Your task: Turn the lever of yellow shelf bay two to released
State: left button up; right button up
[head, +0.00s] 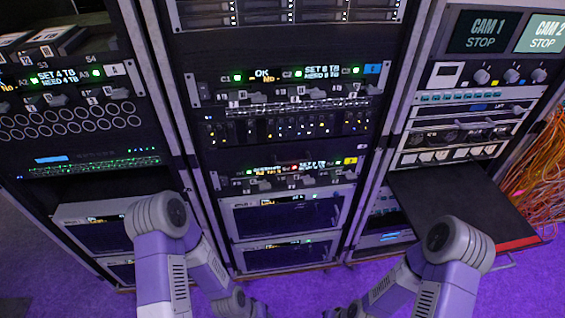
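The yellow-labelled shelf (350,161) is a dark unit low in the middle rack in the head view. It has a small display strip, too small to read fully, and three indicator lights. The light near its middle bay (295,167) is red and the outer two are green. A small grey lever (308,180) sits below the middle bay; its exact setting is hard to tell. My two arms reach in at the bottom, with their forearms in front of the lower racks. Both grippers are outside the picture, below the bottom edge, and nothing of mine touches the shelf.
A blue-labelled shelf (372,69) with similar levers is above, over a patch panel (290,125) with cables. A white-labelled shelf (115,69) is in the left rack. A black tray (455,200) juts from the right rack. Orange cables (540,170) hang at far right.

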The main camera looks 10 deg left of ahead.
aim_at(307, 180)
jog(key=z, duration=0.05)
jog(key=k, duration=0.45)
jog(key=u, duration=0.5)
jog(key=i, duration=0.9)
jog(key=z, duration=0.55)
jog(key=k, duration=1)
jog(key=u, duration=0.9)
jog(key=i, duration=0.9)
jog(key=z, duration=0.45)
